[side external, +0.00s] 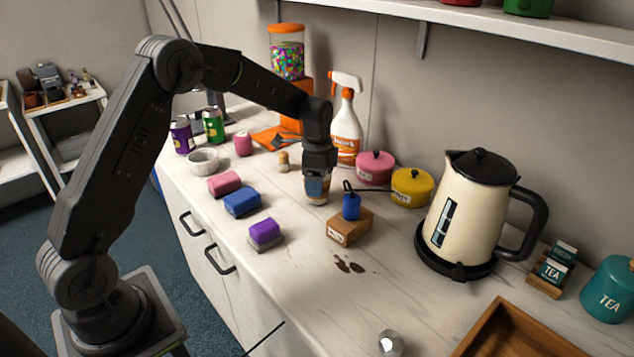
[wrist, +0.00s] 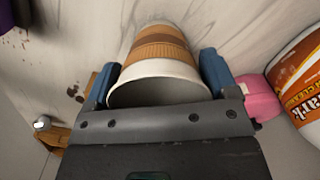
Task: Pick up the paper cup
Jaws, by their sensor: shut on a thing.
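The paper cup (wrist: 160,55) is white with a brown ribbed sleeve. In the wrist view its white rim faces me and it sits between the two blue fingers of my gripper (wrist: 158,85), one on each side. In the side view my gripper (side external: 317,188) points down at the middle of the counter, shut on the cup. Only the lower part of the cup (side external: 317,199) shows there, below the fingers. I cannot tell whether its base touches the counter.
The spray bottle (side external: 346,125), pink canister (side external: 375,168) and yellow canister (side external: 412,187) stand behind. Sponges (side external: 242,201) lie left.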

